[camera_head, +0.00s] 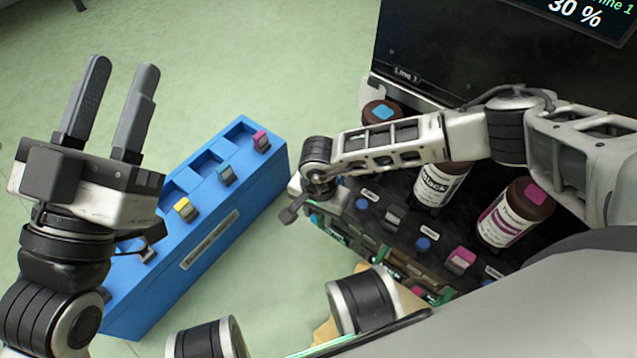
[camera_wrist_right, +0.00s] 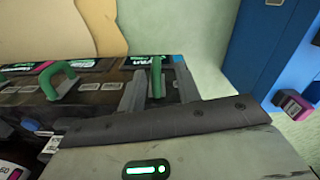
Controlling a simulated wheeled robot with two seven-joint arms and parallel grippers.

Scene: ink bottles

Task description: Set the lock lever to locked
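A green upright handle (camera_wrist_right: 157,77), which looks like a lock lever, stands on the front of the dark ink machine (camera_wrist_right: 100,84) in the right wrist view. My right gripper (camera_wrist_right: 158,90) has its two fingers apart, one on each side of this handle, with gaps visible. In the head view my right gripper (camera_head: 291,214) is small, at the machine's left front corner, and the handle there is hidden or too small to tell. My left gripper (camera_head: 122,82) is open and empty, raised above the floor at the left.
A second green arched handle (camera_wrist_right: 60,77) sits farther along the machine's front. A blue rack (camera_head: 215,230) with several coloured pieces stands left of the machine. A black-label bottle (camera_head: 440,186) and a magenta-label bottle (camera_head: 513,214) stand on the machine, near my right arm.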

